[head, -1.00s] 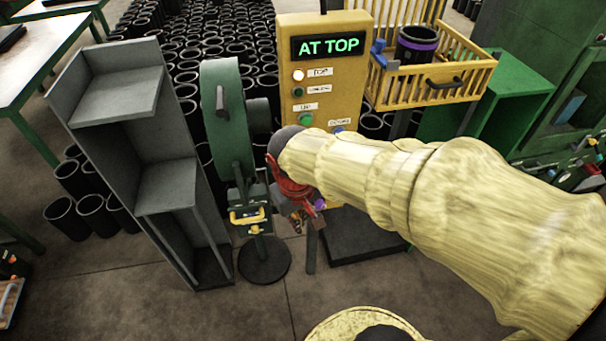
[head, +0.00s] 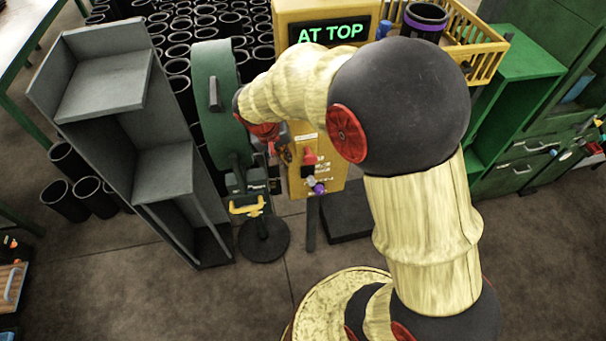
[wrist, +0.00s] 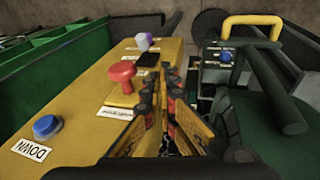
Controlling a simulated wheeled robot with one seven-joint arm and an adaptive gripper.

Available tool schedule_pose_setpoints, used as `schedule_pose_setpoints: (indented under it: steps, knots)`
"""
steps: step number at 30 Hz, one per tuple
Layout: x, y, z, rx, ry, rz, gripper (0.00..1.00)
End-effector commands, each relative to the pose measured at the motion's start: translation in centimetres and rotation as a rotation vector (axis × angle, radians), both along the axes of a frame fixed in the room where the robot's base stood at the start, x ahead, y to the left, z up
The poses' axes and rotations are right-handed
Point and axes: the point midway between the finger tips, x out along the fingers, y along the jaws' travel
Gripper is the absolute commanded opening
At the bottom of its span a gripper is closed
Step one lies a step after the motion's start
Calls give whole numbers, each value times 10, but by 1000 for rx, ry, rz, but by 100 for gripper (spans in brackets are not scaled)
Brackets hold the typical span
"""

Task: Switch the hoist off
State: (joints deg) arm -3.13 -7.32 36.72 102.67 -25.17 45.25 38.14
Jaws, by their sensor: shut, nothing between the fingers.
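The yellow hoist control box (head: 330,180) stands in the middle of the head view, its display (head: 330,32) reading "AT TOP" in green. Its front carries a red mushroom button (head: 309,157) and a purple-and-white knob (head: 319,188) below it. In the wrist view the red button (wrist: 122,74), the knob (wrist: 145,41) and a blue "DOWN" button (wrist: 46,127) show on the yellow panel. My gripper (wrist: 168,75) is shut and empty, at the panel's edge beside the red button and apart from it. My arm hides the panel's upper buttons and lamps in the head view.
A green wheel-like machine (head: 217,95) with a yellow handle (head: 246,205) stands close left of the box. A grey shelf unit (head: 165,160) is further left. A yellow basket (head: 480,62) holds a purple-banded black sleeve (head: 425,18). Several black sleeves stand behind.

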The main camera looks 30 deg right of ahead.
Motion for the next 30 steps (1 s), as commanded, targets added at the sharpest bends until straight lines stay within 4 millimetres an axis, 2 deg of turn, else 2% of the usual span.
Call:
schedule_pose_setpoints:
  steps: [4, 8, 22, 30]
  knots:
    - [0, -1, -2, 0, 1, 1, 0]
    - [0, -4, -15, 0, 3, 0, 0]
    - [10, -31, -98, 0, 3, 0, 0]
    - [-5, -51, -118, 1, 2, 0, 0]
